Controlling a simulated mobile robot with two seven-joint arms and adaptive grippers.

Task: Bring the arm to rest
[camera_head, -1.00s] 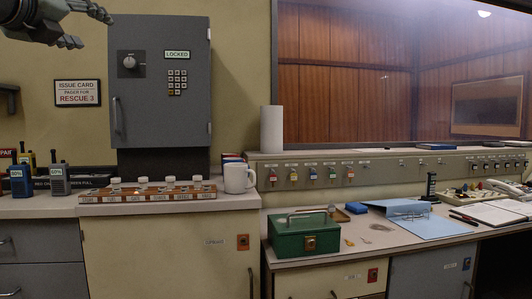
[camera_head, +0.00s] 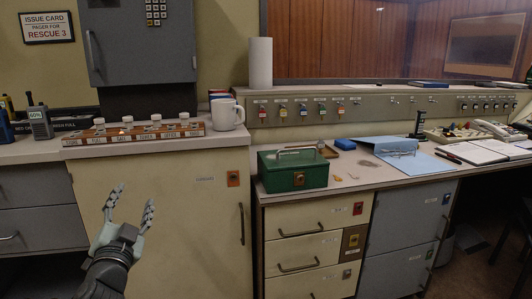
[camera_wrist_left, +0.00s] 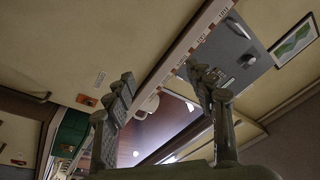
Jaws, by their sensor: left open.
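My left gripper (camera_head: 130,215) is open and empty in the head view. It points upward in front of the cream cabinet door (camera_head: 180,200), below the counter edge. In the left wrist view its two fingers (camera_wrist_left: 165,100) stand apart with nothing between them. The wrist view looks up past the counter's underside toward the grey wall cabinet (camera_wrist_left: 235,50). My right gripper is in neither view.
A counter (camera_head: 40,152) holds a labelled rack (camera_head: 135,135), a white mug (camera_head: 227,114) and radios (camera_head: 40,122). A green cash box (camera_head: 292,172) and a blue folder (camera_head: 415,160) lie on the lower desk at right. Drawers (camera_head: 300,225) stand below it.

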